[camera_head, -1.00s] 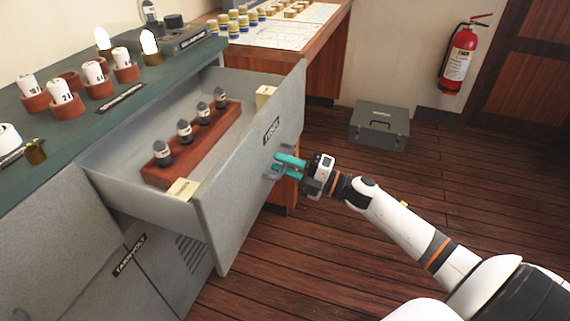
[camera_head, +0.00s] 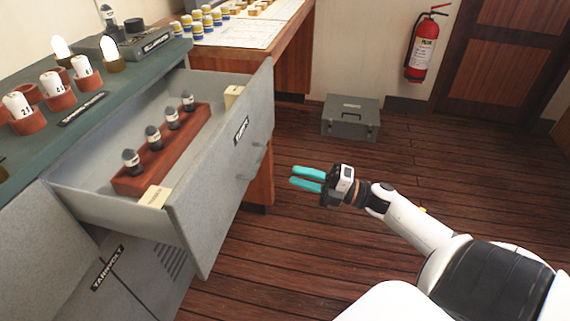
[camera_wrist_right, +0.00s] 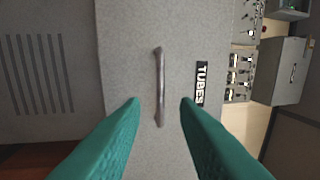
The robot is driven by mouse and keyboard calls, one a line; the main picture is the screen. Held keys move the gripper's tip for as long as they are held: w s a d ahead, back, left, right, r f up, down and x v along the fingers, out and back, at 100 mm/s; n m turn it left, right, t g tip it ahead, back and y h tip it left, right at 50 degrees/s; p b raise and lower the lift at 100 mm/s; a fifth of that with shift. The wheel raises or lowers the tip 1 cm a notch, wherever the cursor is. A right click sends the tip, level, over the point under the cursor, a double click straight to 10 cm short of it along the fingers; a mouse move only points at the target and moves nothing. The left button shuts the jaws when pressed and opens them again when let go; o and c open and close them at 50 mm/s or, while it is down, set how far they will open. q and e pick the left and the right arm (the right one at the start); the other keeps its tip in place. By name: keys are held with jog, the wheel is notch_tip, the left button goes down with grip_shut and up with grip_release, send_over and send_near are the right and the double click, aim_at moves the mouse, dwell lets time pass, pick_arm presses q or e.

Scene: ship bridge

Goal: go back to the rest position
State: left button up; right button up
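My right gripper (camera_head: 307,179) is open and empty, its two teal fingers apart. It is in the air to the right of the open grey drawer (camera_head: 215,200). The drawer handle (camera_head: 252,160) is clear of the fingers. In the right wrist view the handle (camera_wrist_right: 159,86) shows ahead, between the open fingers (camera_wrist_right: 160,103) in the picture, on the drawer front with the TUBES label (camera_wrist_right: 201,83). The drawer holds a red-brown rack (camera_head: 165,150) with several dark-based tubes. My left gripper is not in view.
The grey-green console top (camera_head: 110,90) carries white numbered pieces in red-brown holders and glowing bulbs. A grey case (camera_head: 351,118) stands on the floor at the back. A red fire extinguisher (camera_head: 425,48) hangs on the wall. The wooden floor (camera_head: 320,240) around my right gripper is clear.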

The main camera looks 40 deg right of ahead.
jog(key=shift+s+d+f, duration=0.1)
jog(key=shift+s+d, duration=0.15)
jog(key=shift+s, duration=0.1)
dwell(0.3)
